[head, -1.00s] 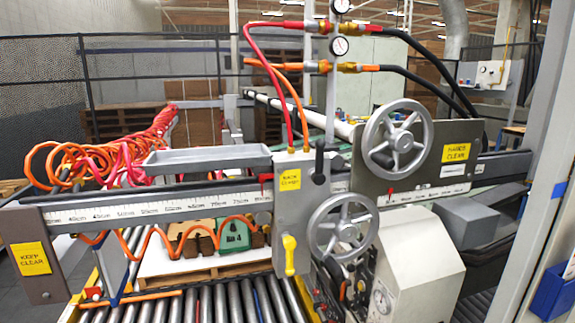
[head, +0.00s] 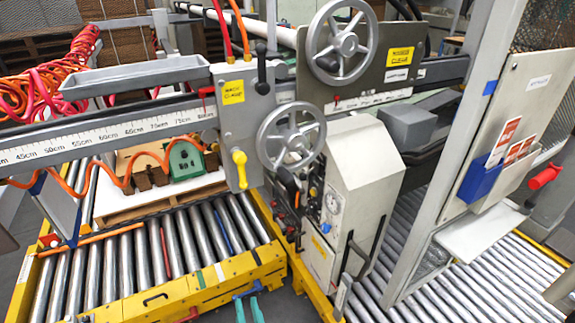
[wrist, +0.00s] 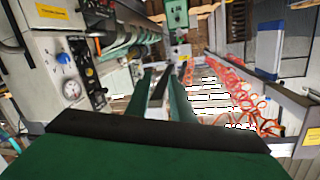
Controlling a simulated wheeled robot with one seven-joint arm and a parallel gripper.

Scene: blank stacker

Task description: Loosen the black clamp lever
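The black clamp lever (head: 262,68) has a round knob and stands upright on the grey clamp block (head: 236,130), just right of its yellow label. A yellow-handled lever (head: 239,168) hangs lower on the same block. My gripper (wrist: 163,72) shows in the wrist view with two green fingers apart and nothing seen between them. It is clear of the lever; I cannot pick the lever out surely in the wrist view.
Two handwheels (head: 338,42) (head: 291,137) stand close right of the lever. Orange and red hoses rise from the block. A scale beam (head: 110,135) runs left. Roller conveyors (head: 150,255) lie below. A grey post and cabinet (head: 505,130) stand at right.

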